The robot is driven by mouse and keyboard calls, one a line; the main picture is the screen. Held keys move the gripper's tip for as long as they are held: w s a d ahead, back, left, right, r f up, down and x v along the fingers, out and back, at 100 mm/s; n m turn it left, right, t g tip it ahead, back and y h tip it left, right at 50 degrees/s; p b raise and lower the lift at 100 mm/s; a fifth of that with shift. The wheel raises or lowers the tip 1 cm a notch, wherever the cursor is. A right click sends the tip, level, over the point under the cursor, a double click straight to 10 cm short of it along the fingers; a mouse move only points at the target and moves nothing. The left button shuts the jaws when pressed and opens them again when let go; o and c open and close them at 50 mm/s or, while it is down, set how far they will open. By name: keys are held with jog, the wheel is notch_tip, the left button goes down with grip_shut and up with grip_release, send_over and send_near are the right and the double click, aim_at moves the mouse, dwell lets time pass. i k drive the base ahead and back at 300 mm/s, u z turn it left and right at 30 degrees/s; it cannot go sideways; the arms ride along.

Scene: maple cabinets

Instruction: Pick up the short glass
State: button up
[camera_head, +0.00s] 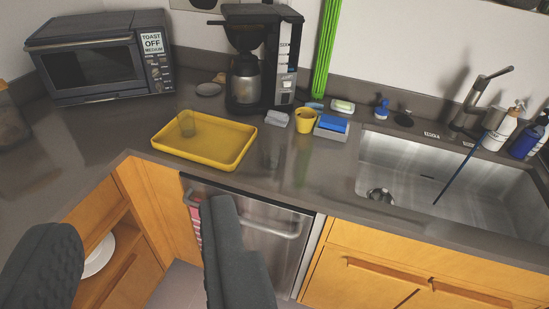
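A short, clear glass (187,124) stands in the back left part of a yellow tray (220,140) on the dark counter. The glass is see-through and its edges are faint. My gripper (137,220) is in the lower left of the view, its two dark fingers wide apart with nothing between them. It is in front of the counter, apart from the glass and the tray.
A toaster oven (103,58) and a coffee maker (262,65) stand behind the tray. A yellow cup (305,121) and sponges are to its right, then the sink (440,175). Below are a dishwasher (262,225) and an open cabinet holding a white plate (98,256).

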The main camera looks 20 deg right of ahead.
aim_at(272, 152)
jog(key=z, duration=0.05)
jog(key=i, duration=1)
jog(key=u, duration=0.05)
